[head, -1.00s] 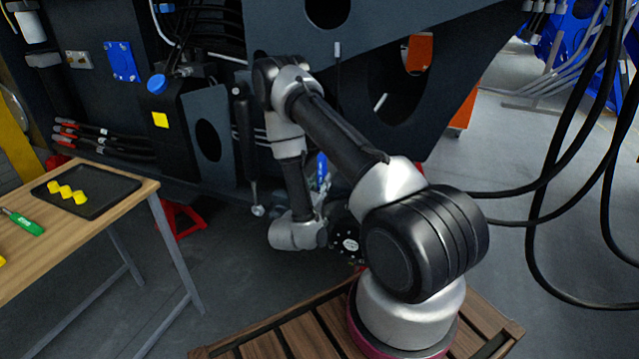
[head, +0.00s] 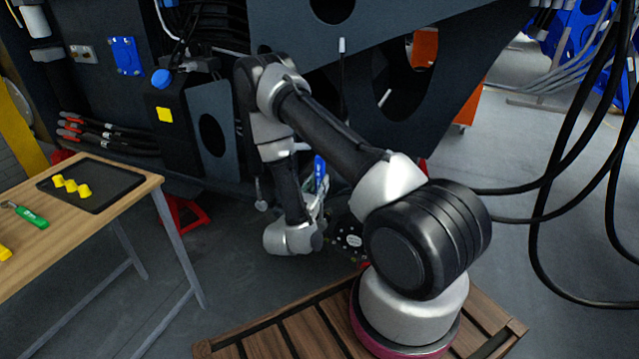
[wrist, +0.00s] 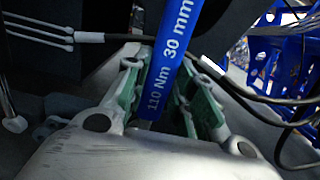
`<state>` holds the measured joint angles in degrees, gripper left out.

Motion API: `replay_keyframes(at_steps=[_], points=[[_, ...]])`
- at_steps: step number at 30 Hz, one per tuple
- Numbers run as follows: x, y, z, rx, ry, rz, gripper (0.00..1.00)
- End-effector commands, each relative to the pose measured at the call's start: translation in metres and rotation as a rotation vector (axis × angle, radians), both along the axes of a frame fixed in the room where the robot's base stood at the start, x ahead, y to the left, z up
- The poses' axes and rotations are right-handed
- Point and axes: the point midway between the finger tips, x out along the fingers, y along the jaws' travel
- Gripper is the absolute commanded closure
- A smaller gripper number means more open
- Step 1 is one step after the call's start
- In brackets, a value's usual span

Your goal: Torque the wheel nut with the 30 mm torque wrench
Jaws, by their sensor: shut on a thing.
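My gripper (wrist: 160,105) is shut on a blue bar, the torque wrench (wrist: 172,60), marked "110 Nm" and "30 mm". The wrench stands between the green-lined fingers and runs up out of the wrist view. Its lower end is hidden behind the gripper body. In the head view a short piece of the blue wrench (head: 320,168) shows beside my arm, low under the chassis. A dark round part with light dots (head: 349,238) is just right of my wrist, partly hidden by my arm. I cannot make out a wheel nut or the wrench's socket.
A wooden table (head: 100,224) at left holds a black tray (head: 112,188) with yellow pieces and a green-handled tool (head: 30,217). A red stand (head: 186,214) is under the dark chassis (head: 385,40). Black hoses (head: 535,190) hang at right. Grey floor lies between.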

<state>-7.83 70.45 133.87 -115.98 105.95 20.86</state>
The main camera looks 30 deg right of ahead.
Motion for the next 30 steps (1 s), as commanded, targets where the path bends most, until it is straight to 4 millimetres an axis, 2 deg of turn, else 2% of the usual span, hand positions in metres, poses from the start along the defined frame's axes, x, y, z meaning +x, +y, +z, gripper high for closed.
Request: replay_keyframes(at_steps=[5, 19, 30], points=[[-0.006, 0.010, 0.000, 0.000, 0.000, 0.004, 1.00], [-0.042, 0.056, 0.000, -0.001, 0.000, 0.004, 1.00], [-0.049, 0.063, 0.000, 0.000, -0.001, 0.000, 1.00]])
